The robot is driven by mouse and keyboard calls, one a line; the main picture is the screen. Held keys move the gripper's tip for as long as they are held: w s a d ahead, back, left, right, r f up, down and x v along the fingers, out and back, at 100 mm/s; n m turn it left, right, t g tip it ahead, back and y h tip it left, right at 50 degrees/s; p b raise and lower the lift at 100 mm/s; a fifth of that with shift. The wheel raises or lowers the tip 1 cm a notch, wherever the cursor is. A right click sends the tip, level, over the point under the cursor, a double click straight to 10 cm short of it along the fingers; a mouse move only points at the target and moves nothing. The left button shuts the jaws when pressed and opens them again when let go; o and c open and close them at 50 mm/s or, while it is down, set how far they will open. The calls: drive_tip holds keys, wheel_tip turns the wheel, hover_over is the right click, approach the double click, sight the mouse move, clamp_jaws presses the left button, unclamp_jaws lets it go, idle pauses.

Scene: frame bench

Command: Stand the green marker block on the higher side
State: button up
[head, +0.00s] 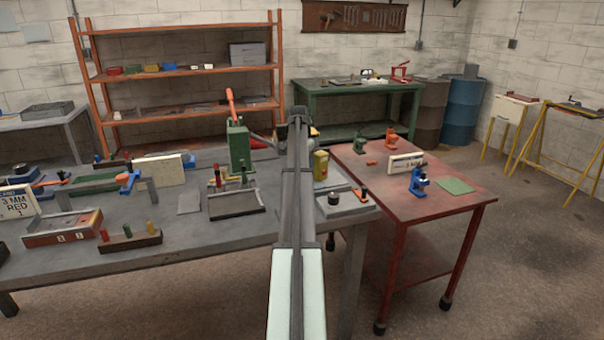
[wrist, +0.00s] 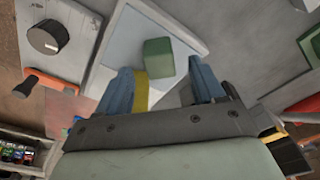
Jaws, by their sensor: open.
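The green marker block (wrist: 158,57) shows in the wrist view as a small green box on a pale plate (wrist: 125,45). My gripper (wrist: 164,68) is open, with its blue fingers apart on either side of the near end of the block. I cannot tell how far above the plate the fingertips are. A yellow strip (wrist: 140,92) shows beside the left finger. In the head view my arm crosses the middle, and I cannot make out the block or the fingertips. I cannot tell which side of the plate is higher.
A dark round knob (wrist: 48,36) sits on a neighbouring plate, which also shows in the head view (head: 358,209). A yellow object (head: 320,165) stands right of my arm. A green press (head: 238,148) stands left of it. A red table (head: 430,208) is at the right.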

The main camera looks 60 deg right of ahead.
wheel_tip(320, 180, up, 8)
drive_tip(key=a, duration=0.1)
idle(0.4)
